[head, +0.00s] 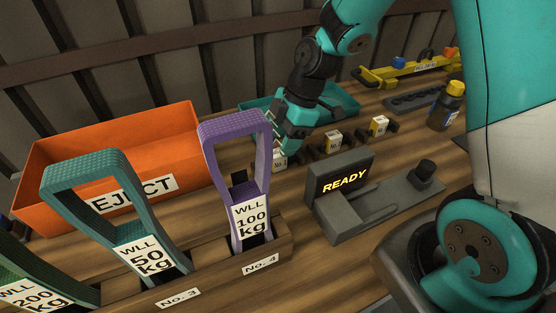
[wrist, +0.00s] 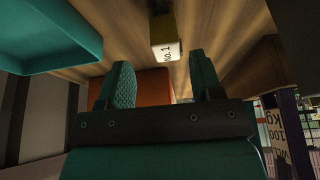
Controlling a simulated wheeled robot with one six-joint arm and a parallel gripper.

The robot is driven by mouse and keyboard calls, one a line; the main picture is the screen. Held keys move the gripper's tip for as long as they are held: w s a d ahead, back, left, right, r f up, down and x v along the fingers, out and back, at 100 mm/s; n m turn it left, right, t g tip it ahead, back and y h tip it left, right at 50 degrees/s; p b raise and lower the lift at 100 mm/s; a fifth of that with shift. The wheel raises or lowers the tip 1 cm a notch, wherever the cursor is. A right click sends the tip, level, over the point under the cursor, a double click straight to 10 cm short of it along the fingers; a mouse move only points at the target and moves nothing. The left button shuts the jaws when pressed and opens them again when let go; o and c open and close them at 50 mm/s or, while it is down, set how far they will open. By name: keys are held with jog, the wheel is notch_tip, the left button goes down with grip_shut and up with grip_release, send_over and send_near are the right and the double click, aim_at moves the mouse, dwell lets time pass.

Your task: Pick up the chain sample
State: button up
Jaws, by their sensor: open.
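Three small samples with white number labels stand in a row on dark holders in the head view: a left one (head: 280,161), a middle one (head: 333,141) and a right one (head: 379,126). My gripper (head: 283,143) is at the left sample, partly covering it. In the wrist view a sample labelled No. 1 (wrist: 166,50) shows beyond the gap between the fingers of my gripper (wrist: 162,82). The jaws are open and nothing is held. Whether the fingers reach around the sample cannot be told. Any chain on it is not clear.
An orange reject bin (head: 55,165) stands left. A purple 100 kg sling (head: 231,131) and a teal 50 kg sling (head: 60,178) rise from a wooden rack in front. A grey READY device (head: 338,208) is to the right. A teal tray (head: 342,101) lies behind.

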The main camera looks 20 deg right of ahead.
aim_at(275, 159)
jog(key=x, duration=0.5)
jog(key=shift+s+f+p, duration=0.3)
jog(key=shift+s, duration=0.05)
jog(key=shift+c, duration=0.4)
grip_shut()
